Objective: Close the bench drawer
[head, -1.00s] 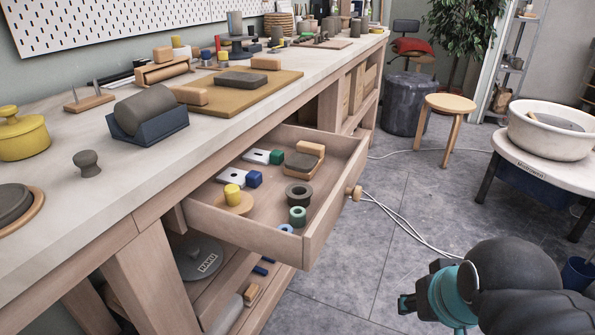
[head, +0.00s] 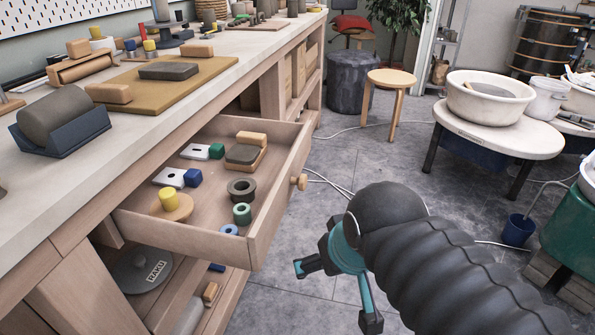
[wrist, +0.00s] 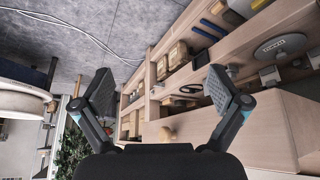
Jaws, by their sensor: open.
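The bench drawer (head: 272,240) is pulled out from the wooden bench, its inside showing in the head view. Its round wooden knob (head: 299,182) is on the front panel. In the drawer lie a grey ring (head: 242,189), a green ring (head: 242,213), a yellow piece on a wooden disc (head: 172,205) and small blocks. My gripper (head: 335,292) is open and empty, in front of the drawer and apart from it, to the right of the front panel. In the wrist view my gripper (wrist: 160,92) has its fingers spread, with the knob (wrist: 167,134) between and beyond them.
The bench top (head: 215,90) carries clay tools and boards. A lower shelf under the drawer holds a grey round lid (head: 140,270). A wooden stool (head: 391,85) and a pottery wheel table (head: 500,130) stand at the right. White cables (head: 330,182) lie on the grey floor.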

